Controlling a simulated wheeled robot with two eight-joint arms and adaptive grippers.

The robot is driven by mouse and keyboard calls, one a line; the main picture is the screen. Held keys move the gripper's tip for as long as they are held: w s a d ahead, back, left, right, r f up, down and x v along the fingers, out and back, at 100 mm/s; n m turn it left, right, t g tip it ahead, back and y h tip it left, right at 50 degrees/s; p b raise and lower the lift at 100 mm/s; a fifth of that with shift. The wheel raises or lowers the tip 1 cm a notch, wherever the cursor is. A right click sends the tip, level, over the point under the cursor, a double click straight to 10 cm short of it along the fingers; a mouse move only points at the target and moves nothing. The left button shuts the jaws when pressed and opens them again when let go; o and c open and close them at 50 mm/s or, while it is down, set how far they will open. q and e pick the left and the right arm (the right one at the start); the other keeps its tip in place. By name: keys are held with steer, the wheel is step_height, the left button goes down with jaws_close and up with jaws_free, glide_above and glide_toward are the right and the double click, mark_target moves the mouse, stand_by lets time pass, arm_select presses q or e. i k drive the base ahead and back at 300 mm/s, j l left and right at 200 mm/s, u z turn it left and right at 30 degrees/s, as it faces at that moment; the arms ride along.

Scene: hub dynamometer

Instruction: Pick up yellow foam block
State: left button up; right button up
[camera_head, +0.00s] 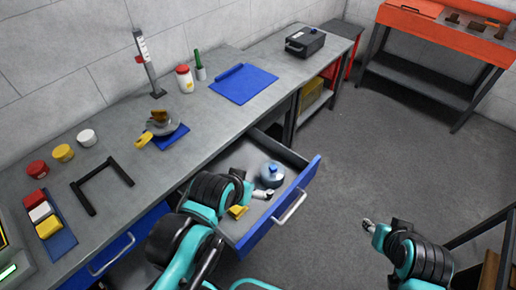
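Two yellow block-like things show. One yellow block (48,227) lies on a blue mat at the left end of the bench, in a row with a white and a red block. A yellow piece (237,211) sits inside the open drawer (305,178), partly hidden by my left arm. I cannot tell which is foam. My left gripper (264,194) is over the drawer, to the right of the yellow piece, and appears empty. My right gripper (368,225) is over the floor, right of the drawer, apart from everything. Both are too small to judge their opening.
A blue-grey round container (272,173) stands in the drawer near my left gripper. The bench holds a black U-shaped frame (100,184), several jars, a scale-like upright (146,60) and a blue mat (243,84). The floor (375,150) right of the drawer is clear.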

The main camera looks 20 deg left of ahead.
mark_target(236, 212)
steer(key=u, duration=1.4)
